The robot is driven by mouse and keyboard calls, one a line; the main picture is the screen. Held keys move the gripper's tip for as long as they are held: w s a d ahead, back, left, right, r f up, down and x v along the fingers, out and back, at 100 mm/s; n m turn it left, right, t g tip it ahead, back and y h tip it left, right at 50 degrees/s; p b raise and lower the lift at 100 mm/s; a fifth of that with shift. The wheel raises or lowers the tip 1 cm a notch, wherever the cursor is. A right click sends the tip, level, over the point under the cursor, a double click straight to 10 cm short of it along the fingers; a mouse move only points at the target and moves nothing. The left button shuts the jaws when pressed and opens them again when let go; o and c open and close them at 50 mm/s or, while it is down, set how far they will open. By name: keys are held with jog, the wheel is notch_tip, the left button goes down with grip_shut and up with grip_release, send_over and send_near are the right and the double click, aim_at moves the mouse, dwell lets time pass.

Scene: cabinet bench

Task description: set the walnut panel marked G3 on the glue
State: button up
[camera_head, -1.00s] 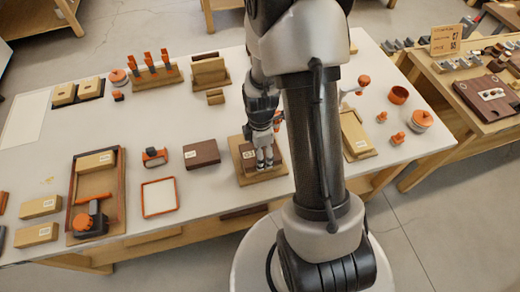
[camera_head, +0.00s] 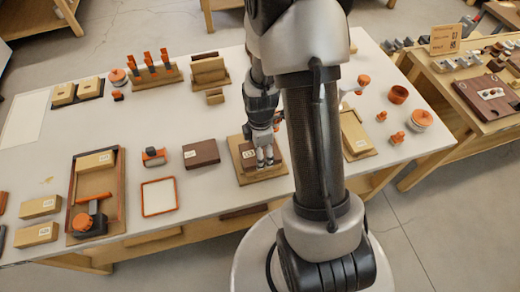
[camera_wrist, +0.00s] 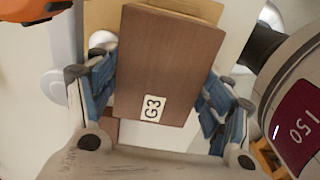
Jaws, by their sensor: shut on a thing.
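In the head view the panel (camera_head: 247,152) is over a light wood base (camera_head: 262,176) near the bench's front edge. Light wood (camera_wrist: 190,8) shows past the panel's far end in the wrist view. No glue is visible; the panel and gripper cover the area beneath. I cannot tell whether the panel touches the wood below.
Another dark block (camera_head: 201,153) with a label lies left of my gripper. An orange-rimmed tray (camera_head: 159,211) and a walnut-edged tray (camera_head: 119,205) lie further left. A light wood piece on a base (camera_head: 357,133) stands to the right. The bench behind my gripper is partly clear.

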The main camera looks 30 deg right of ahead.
jog(key=shift+f+b, duration=0.5)
jog(key=shift+f, duration=0.05)
dwell(1.3)
jog(key=o, duration=1.2)
jog(key=shift+o, duration=0.2)
jog(key=shift+w+r, duration=0.1)
jog(key=shift+w, duration=0.1)
jog(key=shift+c, duration=1.4)
jog(key=shift+o, duration=0.6)
jog(key=shift+r, duration=0.1)
